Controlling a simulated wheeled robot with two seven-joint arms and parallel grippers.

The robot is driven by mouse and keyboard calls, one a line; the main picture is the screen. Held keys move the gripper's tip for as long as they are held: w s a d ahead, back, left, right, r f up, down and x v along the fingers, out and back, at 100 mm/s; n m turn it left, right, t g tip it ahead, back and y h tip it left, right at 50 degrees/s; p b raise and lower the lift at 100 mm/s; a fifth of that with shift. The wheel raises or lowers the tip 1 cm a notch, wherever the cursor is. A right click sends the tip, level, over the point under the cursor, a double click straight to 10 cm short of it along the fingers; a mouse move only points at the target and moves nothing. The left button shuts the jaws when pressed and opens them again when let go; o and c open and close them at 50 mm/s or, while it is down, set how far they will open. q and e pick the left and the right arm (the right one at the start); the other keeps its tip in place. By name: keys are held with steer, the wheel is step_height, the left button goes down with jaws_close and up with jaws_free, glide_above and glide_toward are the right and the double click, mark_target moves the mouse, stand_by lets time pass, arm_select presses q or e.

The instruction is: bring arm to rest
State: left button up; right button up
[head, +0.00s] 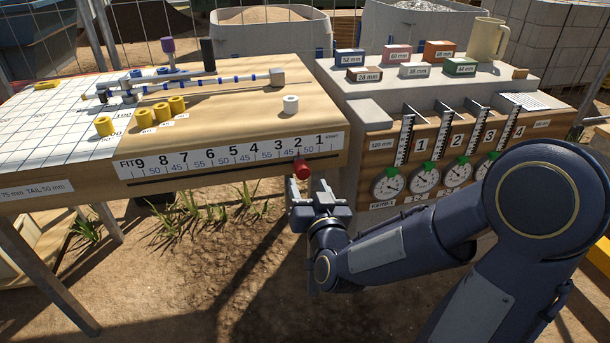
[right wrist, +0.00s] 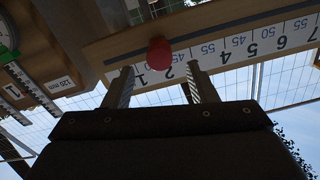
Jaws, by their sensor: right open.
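My right gripper (head: 312,192) is open in front of the wooden table's front edge, just below and beside a red knob (head: 301,169). The knob sits on the slot under the numbered FIT scale (head: 230,156), near the numbers 1 and 2. In the right wrist view the two fingers (right wrist: 160,88) stand apart and the red knob (right wrist: 159,53) shows beyond the fingertips, between their lines. Nothing is seen between the fingers. My right arm reaches in from the lower right. My left gripper is not in view.
At right, a bench carries labelled blocks (head: 397,54), a beige mug (head: 487,40) and several dial gauges (head: 390,181). Open ground lies below the table.

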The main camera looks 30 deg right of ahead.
steer(key=shift+s+a, duration=0.15)
steer(key=shift+s, duration=0.4)
steer(key=s+a+f+n+g+y, duration=0.1)
steer(key=s+a+f+g+y, duration=0.2)
steer(key=s, duration=0.4)
steer(key=s+a+n+g+y, duration=0.1)
steer(key=s+g+y, duration=0.1)
steer(key=s+g, duration=0.45)
steer(key=s+a+f+n+g+y, duration=0.1)
steer(key=s+a+f+g+y, duration=0.15)
steer(key=s, duration=0.55)
step_height(320, 180, up, 33)
steer(key=p, duration=3.2)
steer(key=shift+s+d+n+p, duration=0.3)
steer(key=shift+s+d+p, duration=0.05)
steer(key=shift+s+p, duration=0.1)
